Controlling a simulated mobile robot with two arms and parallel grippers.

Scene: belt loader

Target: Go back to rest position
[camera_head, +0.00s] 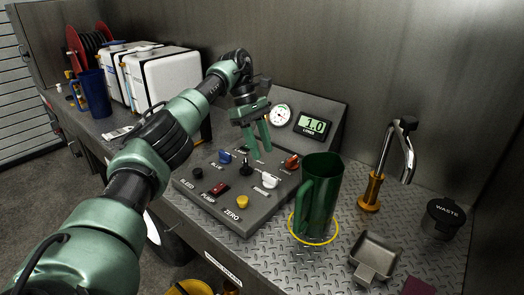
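My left arm comes in from the lower left, and its gripper (261,153) points down over the control panel (215,203). Its two green fingers stand apart with nothing seen between them, close above the black knob (246,168) and white knob (270,181). I cannot tell whether a fingertip touches the panel. A blue knob (225,156), red knob (292,161), red pump switch (220,188) and yellow zero button (243,202) also show. The display (312,125) reads 1.0, beside a round gauge (281,115). My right gripper is not in view.
A green jug (318,200) stands upright within a yellow ring (313,241) on the metal counter. A brass spout (371,190), waste cup (441,217) and metal scoop (375,256) stand right. White containers (165,80), a blue jug (95,92) and a red reel (88,45) sit left.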

